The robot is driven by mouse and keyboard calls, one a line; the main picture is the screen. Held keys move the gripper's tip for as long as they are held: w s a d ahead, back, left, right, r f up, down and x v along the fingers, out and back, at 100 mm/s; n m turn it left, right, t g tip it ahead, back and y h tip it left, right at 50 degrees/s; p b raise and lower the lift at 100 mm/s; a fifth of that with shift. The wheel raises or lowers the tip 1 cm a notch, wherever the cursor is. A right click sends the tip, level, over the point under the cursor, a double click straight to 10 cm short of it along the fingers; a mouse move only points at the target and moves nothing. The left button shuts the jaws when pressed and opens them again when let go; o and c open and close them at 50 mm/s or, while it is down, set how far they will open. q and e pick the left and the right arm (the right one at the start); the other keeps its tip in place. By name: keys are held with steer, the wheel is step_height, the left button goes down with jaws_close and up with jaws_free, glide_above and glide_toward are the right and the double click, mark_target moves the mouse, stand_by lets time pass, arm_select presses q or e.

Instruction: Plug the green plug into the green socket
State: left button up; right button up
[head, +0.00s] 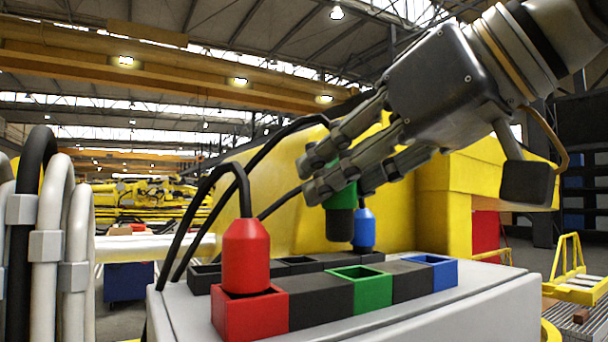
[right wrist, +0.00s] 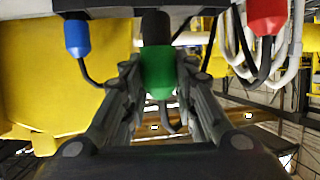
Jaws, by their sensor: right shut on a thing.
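My right gripper (head: 322,172) is shut on the green plug (head: 343,198), holding it upright with its dark tip pointing down. The tip is above and slightly left of the open green socket (head: 362,287), apart from it. In the right wrist view, the green plug (right wrist: 157,72) sits between the fingers (right wrist: 157,88), its dark end toward the grey box at the top. The inside of the green socket is mostly hidden. My left gripper is not in view.
A red plug (head: 246,257) stands in the red socket (head: 250,315). A blue plug (head: 363,228) stands behind the green one, near the rear black sockets (head: 297,263). The blue socket (head: 440,272) looks empty. Black cables arch behind. Thick hoses (head: 50,230) are at left.

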mark_target(350, 232)
steer(key=shift+s+d, duration=0.2)
steer(key=shift+s, duration=0.05)
steer(key=shift+s+d+f+b, duration=0.55)
steer(key=shift+s+d+b, duration=0.3)
steer(key=shift+s+b, duration=0.05)
steer(key=shift+w+a+f+b, duration=0.4)
steer(key=shift+f+b, duration=0.05)
steer(key=shift+f, duration=0.2)
steer(key=shift+s+d+f+b, duration=0.15)
steer(key=shift+f+b, duration=0.45)
steer(key=shift+f, duration=0.65)
steer(key=shift+f+b, duration=0.15)
steer(key=shift+b, duration=0.15)
steer(key=o, duration=1.2)
steer(key=shift+c, duration=0.2)
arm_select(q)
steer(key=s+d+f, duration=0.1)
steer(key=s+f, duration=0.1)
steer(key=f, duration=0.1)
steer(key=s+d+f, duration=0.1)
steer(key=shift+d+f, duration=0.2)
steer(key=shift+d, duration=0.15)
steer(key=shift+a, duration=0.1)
